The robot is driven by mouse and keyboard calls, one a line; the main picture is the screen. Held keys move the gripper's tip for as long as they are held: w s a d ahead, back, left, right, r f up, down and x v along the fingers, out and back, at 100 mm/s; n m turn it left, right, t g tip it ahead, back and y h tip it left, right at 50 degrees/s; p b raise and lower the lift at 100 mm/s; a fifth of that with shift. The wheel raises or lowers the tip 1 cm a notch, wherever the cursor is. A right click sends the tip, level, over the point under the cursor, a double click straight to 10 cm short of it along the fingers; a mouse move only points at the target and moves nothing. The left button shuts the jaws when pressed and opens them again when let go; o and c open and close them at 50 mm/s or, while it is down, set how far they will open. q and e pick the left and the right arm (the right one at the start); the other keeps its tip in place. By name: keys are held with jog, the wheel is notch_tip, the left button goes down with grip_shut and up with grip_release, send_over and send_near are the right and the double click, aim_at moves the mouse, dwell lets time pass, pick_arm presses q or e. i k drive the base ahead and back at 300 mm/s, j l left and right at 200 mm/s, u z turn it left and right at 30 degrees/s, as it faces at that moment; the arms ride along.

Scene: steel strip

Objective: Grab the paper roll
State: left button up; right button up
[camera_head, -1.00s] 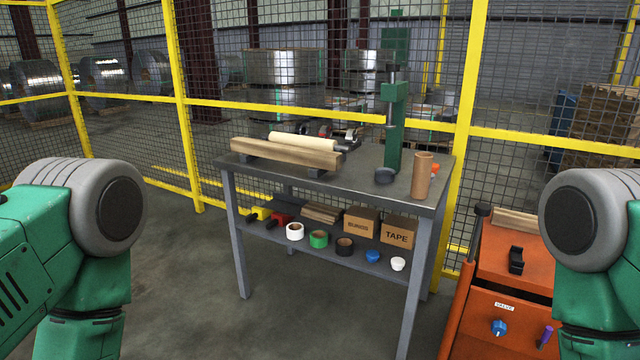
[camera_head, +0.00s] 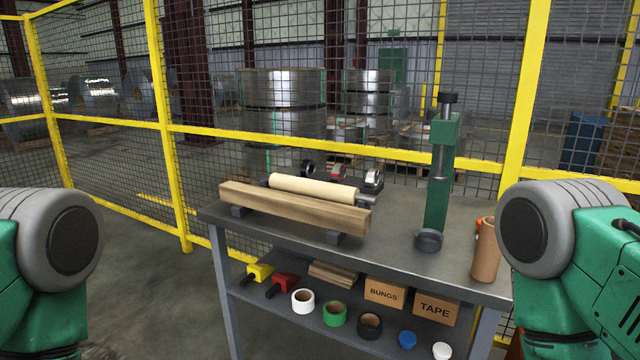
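A cream-coloured roll (camera_head: 313,188), which looks like the paper roll, lies on its side on the metal workbench (camera_head: 385,251). It sits behind a wooden beam (camera_head: 290,210) that hides part of its lower front. A brown cardboard tube (camera_head: 485,251) stands upright at the bench's right end, partly close to my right arm in the picture. My green and grey arms show at the left and right edges, but neither gripper is in view.
A green press (camera_head: 440,180) stands on the bench right of the roll. The lower shelf holds tape rolls (camera_head: 335,314), a BUNGS box (camera_head: 384,294) and a TAPE box (camera_head: 436,308). Yellow-framed mesh fence (camera_head: 300,137) runs behind. Floor at front left is clear.

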aim_at(341, 194)
jog(key=i+j+z, duration=0.55)
jog(key=z, duration=0.25)
jog(key=i+j+z, duration=0.15)
jog(key=j+z, duration=0.25)
jog(key=j, duration=0.15)
jog(key=i+j+z, duration=0.15)
jog(key=j+z, duration=0.25)
